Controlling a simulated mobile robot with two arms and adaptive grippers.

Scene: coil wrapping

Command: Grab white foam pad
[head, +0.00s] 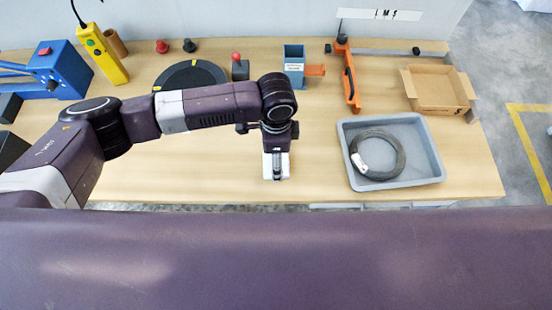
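My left gripper (277,177) points down over the front middle of the wooden table. A small white piece, which looks like the white foam pad (267,169), shows at both sides of the fingers. The gripper covers most of it, and I cannot tell whether the fingers are closed on it or only above it. My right gripper is not in view.
A grey tray (348,131) on the right holds a dark coil (399,162) with a white tag. Behind stand an open cardboard box (437,88), an orange tool (348,78), a blue box (294,62) and a black disc (190,77).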

